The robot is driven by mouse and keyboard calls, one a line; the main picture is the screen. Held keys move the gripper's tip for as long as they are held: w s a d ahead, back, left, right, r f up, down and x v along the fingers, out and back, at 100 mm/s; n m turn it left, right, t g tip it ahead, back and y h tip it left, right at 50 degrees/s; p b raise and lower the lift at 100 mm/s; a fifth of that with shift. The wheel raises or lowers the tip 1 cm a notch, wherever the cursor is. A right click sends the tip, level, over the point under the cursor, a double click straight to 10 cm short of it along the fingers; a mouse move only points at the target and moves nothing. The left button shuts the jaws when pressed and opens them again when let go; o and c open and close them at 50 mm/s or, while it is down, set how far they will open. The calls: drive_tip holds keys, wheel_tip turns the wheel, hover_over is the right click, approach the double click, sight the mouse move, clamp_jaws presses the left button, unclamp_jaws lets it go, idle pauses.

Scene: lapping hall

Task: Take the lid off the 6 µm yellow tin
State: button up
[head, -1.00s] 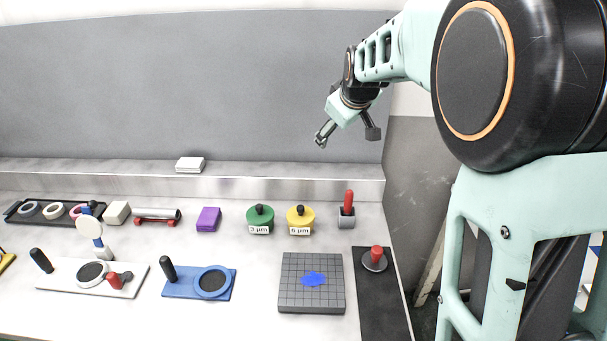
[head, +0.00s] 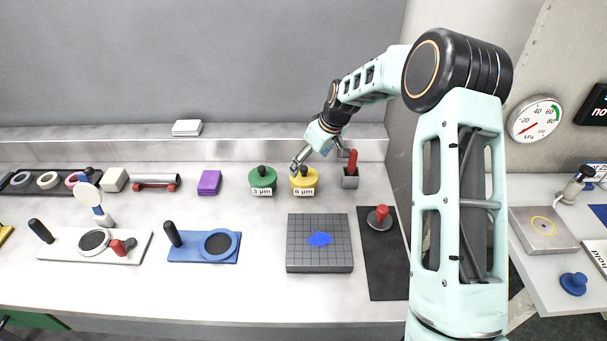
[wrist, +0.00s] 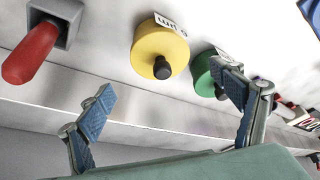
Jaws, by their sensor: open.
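The yellow tin (head: 304,184) stands upright on the bench with a "6 µm" label on its front and a black knob on its lid. In the wrist view the yellow tin (wrist: 160,52) shows from above, its lid on and the black knob (wrist: 162,68) pointing toward the camera. My gripper (head: 321,158) is open and empty, above and just behind the tin in the head view. In the wrist view the two blue-padded fingers of my gripper (wrist: 165,105) are spread wide, with the knob between them in the picture but apart from both.
A green 3 µm tin (head: 262,182) stands close on the left. A grey block with a red handle (head: 351,172) stands close on the right. A grooved grey plate (head: 319,258) lies in front. A metal ledge (head: 230,150) runs behind.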

sight(305, 168)
drive_tip(key=shift+p+x, duration=0.6)
drive_tip(key=shift+x, duration=2.1)
drive_tip(key=shift+a, duration=0.15)
drive_tip(key=c, duration=1.1)
drive_tip(key=shift+r, duration=0.1)
drive_tip(key=shift+c, duration=0.2)
